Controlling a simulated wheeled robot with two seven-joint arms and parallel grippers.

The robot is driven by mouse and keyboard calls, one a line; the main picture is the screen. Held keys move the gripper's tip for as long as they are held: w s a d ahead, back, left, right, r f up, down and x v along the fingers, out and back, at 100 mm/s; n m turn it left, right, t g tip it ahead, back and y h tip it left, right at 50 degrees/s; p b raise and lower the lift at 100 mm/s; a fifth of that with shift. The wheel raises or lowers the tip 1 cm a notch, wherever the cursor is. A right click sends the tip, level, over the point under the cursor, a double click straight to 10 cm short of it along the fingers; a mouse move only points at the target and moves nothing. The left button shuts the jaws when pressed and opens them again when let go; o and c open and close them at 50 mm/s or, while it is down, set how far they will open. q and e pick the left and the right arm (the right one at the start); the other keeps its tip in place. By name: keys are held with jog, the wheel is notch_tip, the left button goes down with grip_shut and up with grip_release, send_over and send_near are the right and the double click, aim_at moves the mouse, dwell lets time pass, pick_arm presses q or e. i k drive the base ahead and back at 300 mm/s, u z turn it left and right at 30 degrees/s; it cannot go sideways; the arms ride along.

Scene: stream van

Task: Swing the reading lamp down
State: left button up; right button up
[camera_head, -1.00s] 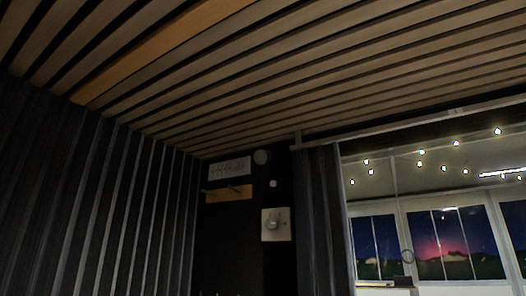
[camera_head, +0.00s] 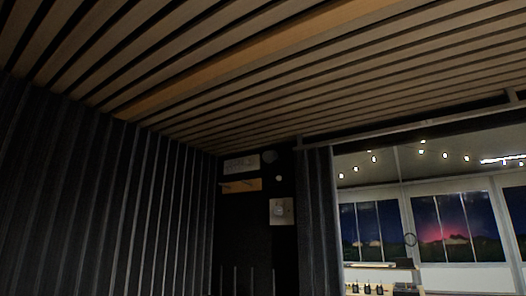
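I cannot make out a reading lamp for certain. On the dark end wall, a square pale plate (camera_head: 282,211) carries a small round fitting, which may be a lamp, a knob or something else. A dim round disc (camera_head: 269,156) sits higher on the same wall, close under the ceiling, with a small pale round spot (camera_head: 278,178) below it. Neither of my grippers shows in this view.
A slatted wooden ceiling (camera_head: 250,70) spans the top. Dark ribbed panelling (camera_head: 110,200) lines the left. A wooden peg rail (camera_head: 241,185) hangs under a pale sign (camera_head: 241,164). A dark curtain (camera_head: 321,220) borders an opening onto windows (camera_head: 445,228), string lights and a counter with small bottles.

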aim_at(268, 157)
jog(key=u, duration=1.55)
jog(key=i, duration=0.95)
jog(key=z, duration=1.8)
